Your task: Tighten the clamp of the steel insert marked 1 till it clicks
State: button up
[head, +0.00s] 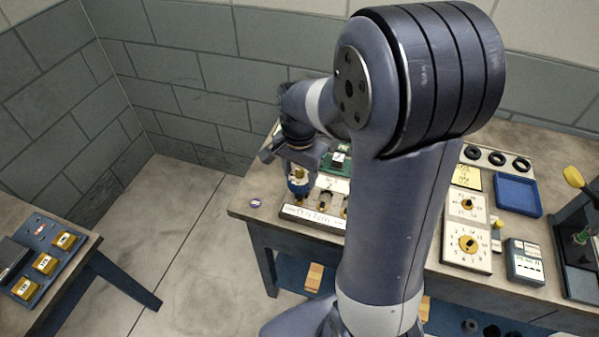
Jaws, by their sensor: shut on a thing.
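My gripper (299,160) is at the left end of the long workbench, pointing down. It is shut on a small brass-and-blue piece (298,184), which looks like a clamp knob. This piece stands at the left end of a pale fixture (313,218) with a written strip along its front. Other positions with small metal parts (326,199) sit to its right. The steel insert marked 1 and its number cannot be made out. My arm hides the right part of the fixture.
A purple-and-white disc (255,203) lies left of the fixture. Right of my arm are dial panels (467,243), a blue tray (518,194), black rings (498,158) and a grey meter (525,262). A second table (83,243) at left holds yellow blocks (45,263). Floor between is clear.

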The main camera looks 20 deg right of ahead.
jog(key=shift+r+p, duration=0.95)
jog(key=shift+r, duration=0.45)
